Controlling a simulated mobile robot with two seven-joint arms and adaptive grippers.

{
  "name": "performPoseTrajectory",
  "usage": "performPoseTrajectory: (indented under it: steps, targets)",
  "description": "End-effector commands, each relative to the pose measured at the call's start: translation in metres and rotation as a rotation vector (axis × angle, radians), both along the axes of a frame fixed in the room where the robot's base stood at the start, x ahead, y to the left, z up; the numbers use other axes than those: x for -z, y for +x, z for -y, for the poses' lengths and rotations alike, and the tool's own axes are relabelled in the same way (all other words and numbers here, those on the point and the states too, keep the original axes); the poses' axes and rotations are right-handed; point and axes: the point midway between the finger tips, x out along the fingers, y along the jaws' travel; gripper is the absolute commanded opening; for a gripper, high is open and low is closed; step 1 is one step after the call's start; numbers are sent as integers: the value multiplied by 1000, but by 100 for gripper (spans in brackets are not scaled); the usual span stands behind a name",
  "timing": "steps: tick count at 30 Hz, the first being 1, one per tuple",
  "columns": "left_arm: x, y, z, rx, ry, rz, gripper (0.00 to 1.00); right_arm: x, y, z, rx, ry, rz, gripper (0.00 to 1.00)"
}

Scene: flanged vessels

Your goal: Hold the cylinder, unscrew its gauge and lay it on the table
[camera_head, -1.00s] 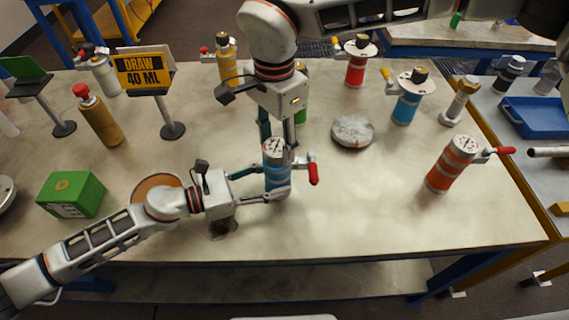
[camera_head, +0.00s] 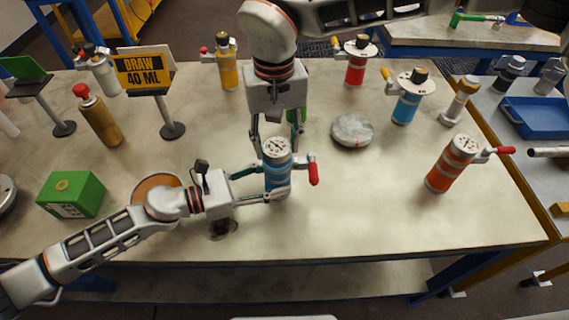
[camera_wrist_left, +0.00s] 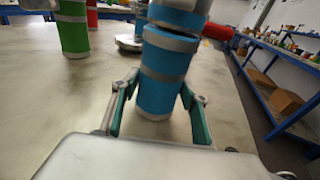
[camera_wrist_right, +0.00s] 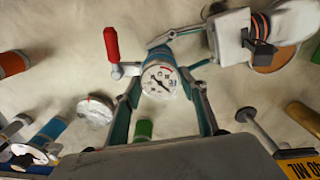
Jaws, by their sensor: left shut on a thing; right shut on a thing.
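The blue cylinder (camera_head: 277,182) stands upright on the table, with grey bands and a red-handled lever (camera_head: 313,172) on its right. Its round white gauge (camera_head: 277,148) sits on top and faces up; the dial also shows in the right wrist view (camera_wrist_right: 160,80). My left gripper (camera_head: 272,186) is shut around the cylinder's body from the left; the left wrist view shows its fingers on both sides of the blue body (camera_wrist_left: 158,90). My right gripper (camera_head: 277,144) comes from above and behind, its fingers shut on either side of the gauge. The cylinder's base is partly hidden by my left fingers.
An orange cylinder with a gauge (camera_head: 452,163) stands at the right. A grey disc (camera_head: 352,131) lies behind the blue cylinder. A green box (camera_head: 71,194), a "DRAW 40 ML" sign (camera_head: 143,72) and several vessels stand left and behind. The front right table (camera_head: 370,215) is clear.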

Motion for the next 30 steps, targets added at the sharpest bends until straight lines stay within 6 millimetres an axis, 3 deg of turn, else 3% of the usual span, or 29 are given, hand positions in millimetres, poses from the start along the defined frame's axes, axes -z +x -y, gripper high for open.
performPoseTrajectory:
  steps: [30]
  targets:
    - [0, 0, 0, 0, 0, -1, 27, -24, 0, 0, 14, 0, 1, 15]
